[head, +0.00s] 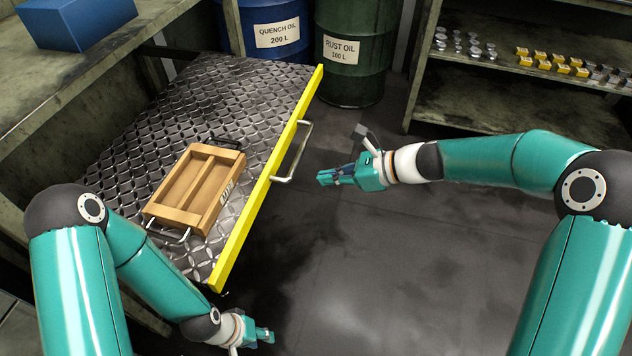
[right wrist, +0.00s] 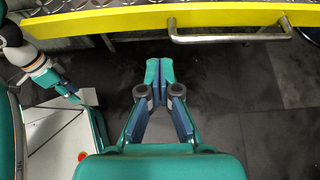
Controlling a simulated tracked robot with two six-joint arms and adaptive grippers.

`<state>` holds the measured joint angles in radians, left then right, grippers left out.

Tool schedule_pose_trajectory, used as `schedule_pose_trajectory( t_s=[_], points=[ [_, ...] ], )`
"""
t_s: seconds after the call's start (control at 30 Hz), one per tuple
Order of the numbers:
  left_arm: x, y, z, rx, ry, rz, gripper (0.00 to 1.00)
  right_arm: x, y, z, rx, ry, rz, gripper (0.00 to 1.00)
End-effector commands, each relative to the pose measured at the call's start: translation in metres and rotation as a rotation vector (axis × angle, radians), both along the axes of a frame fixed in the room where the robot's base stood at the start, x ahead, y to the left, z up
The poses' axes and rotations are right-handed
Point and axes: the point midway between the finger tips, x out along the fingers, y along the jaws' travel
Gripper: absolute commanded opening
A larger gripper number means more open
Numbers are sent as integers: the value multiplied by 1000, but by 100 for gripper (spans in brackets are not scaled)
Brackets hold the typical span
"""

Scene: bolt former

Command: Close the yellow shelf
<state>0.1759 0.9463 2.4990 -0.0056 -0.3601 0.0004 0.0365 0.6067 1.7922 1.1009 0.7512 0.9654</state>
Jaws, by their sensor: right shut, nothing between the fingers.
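The yellow shelf is a pulled-out diamond-plate drawer (head: 170,117) with a yellow front edge (head: 262,185) and a metal bar handle (head: 297,152). In the right wrist view the yellow edge (right wrist: 120,22) and handle (right wrist: 228,37) run across the top. My right gripper (head: 322,178) is shut and empty, a little to the right of the handle and apart from it. It also shows in the right wrist view (right wrist: 159,68), below the yellow edge. My left gripper (head: 268,335) is near the shelf's lower front corner, apart from it; its finger opening is too small to tell.
A wooden tray (head: 190,215) with metal handles lies on the shelf. A blue drum (head: 273,50) and a green drum (head: 357,75) stand behind. A rack (head: 490,108) with small parts is at the back right. The floor between is clear.

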Motion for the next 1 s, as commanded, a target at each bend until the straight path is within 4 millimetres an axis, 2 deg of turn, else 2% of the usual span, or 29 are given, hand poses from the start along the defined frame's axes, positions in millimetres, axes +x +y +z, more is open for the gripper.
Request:
schedule_pose_trajectory(
  t_s=[0.03, 0.4, 0.6, 0.8, 1.0],
  points=[
    [0, 0, -3, 0, 0, 0, 36, 1, 11, -6, 0, 2, 11, 0],
    [0, 0, -24, 0, 0, 1, 36, 21, 80, -45, -2, 3, 28, 0],
    [0, 0, -28, 0, 0, 1, 36, 31, 108, -45, -2, -1, 29, 0],
    [0, 0, -29, 0, 0, 1, 36, 35, 121, -45, -3, 0, 26, 0],
    [0, 0, -29, 0, 0, 1, 36, 36, 122, -44, -4, 0, 26, 0]
  ],
)
